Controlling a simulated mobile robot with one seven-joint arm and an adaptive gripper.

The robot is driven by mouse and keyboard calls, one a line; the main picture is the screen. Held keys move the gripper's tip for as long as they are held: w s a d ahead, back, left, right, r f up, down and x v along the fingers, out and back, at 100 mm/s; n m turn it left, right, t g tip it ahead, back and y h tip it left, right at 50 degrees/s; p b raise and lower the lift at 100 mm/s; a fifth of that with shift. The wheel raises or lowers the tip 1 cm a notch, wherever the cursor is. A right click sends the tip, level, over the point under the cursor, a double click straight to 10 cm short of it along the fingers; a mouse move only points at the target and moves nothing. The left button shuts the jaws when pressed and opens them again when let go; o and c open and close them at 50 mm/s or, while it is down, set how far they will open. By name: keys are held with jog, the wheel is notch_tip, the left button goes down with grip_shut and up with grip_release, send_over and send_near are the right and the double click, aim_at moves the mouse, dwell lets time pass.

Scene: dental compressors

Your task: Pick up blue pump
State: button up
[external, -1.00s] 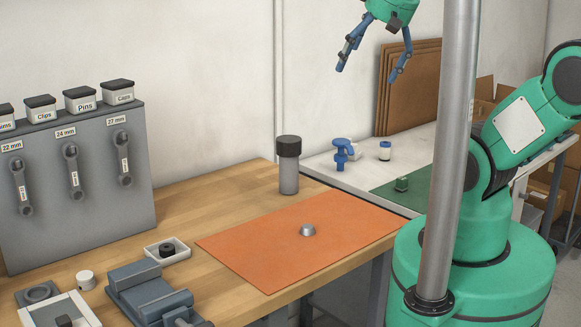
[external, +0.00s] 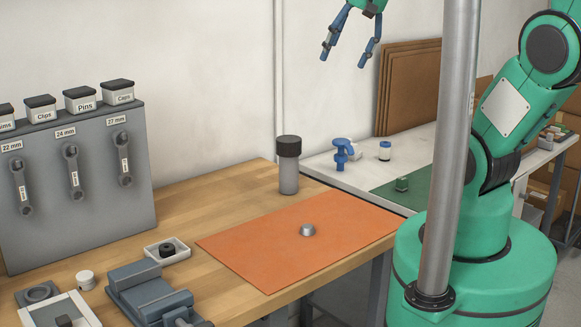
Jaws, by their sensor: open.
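The blue pump (external: 341,153) stands upright on the white bench, near the wall and left of the green mat. A small white item shows partly behind it. My gripper (external: 344,58) is open and empty, high in the air above the pump, with its blue fingers spread and pointing down. It is well apart from the pump.
A green block (external: 402,184) sits on the green mat (external: 385,191). A dark-capped grey cylinder (external: 289,166) stands on the wooden table. The grey vertical pole (external: 449,150) stands in front of my arm.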

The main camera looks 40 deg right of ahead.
jog(key=w+d+f+p, duration=0.1)
jog(key=w+d, duration=0.3)
jog(key=w, duration=0.3)
jog(key=w+d+f+p, duration=0.1)
jog(key=w+d, duration=0.3)
jog(key=w, duration=0.4)
jog(key=n+p, duration=0.1)
jog(key=p, duration=0.3)
send_over(348, 139)
jog(key=s, duration=0.4)
notch_tip(348, 139, down, 29)
jog(key=shift+d+f+g+y, duration=0.15)
jog(key=shift+g+y, duration=0.15)
jog(key=shift+f, duration=0.1)
jog(key=x, duration=0.7)
jog(key=shift+f, duration=0.25)
jog(key=shift+w+f, duration=0.2)
jog(key=shift+f, duration=0.2)
jog(key=shift+f, duration=0.15)
